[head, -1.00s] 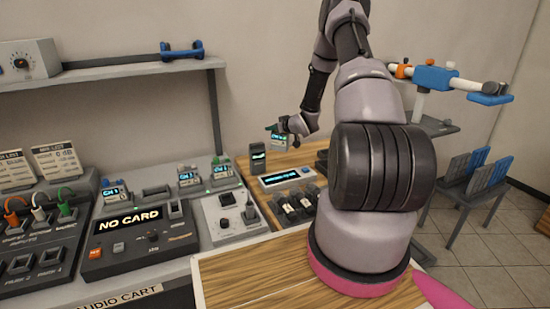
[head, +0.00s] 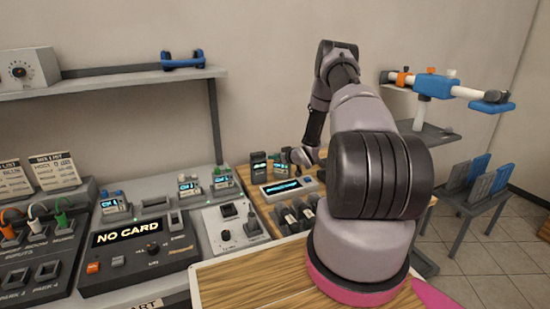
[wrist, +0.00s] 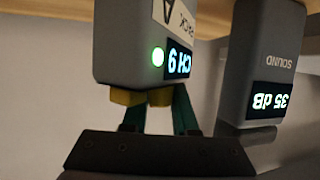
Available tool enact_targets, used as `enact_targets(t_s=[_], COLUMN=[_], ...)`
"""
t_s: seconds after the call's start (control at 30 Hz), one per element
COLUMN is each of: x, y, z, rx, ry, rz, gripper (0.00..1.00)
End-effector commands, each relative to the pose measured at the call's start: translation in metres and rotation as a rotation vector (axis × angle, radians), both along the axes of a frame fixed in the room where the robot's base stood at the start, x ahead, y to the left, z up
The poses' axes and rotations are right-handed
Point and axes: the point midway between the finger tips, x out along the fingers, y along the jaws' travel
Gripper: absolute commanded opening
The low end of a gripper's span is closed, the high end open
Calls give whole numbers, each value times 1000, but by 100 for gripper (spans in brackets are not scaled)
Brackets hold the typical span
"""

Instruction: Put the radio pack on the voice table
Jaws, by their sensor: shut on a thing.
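The radio pack (wrist: 143,45) is a grey box with a green light and a lit "CH 9" screen, upside down in the wrist view. My gripper (wrist: 146,97) is shut on it, with yellow pads against its near end. In the head view, the pack (head: 274,161) is small and partly hidden beside my gripper (head: 286,156), at the back of a wooden-topped table (head: 247,181), which I take to be the voice table. I cannot tell whether the pack touches the wood.
A display box (head: 289,188) and several dark holders (head: 296,217) lie in front. Other packs (head: 188,184) sit in chargers at left.

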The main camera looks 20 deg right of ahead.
Motion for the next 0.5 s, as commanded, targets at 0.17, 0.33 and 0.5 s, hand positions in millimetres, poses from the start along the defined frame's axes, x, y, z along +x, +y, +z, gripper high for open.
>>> enact_targets(t_s=[0.17, 0.33, 0.5], x=[0, 0, 0], y=[0, 0, 0], z=[0, -2, -2], rx=[0, 1, 1], ry=[-1, 0, 0], rz=[0, 0, 0], gripper=[0, 57, 57])
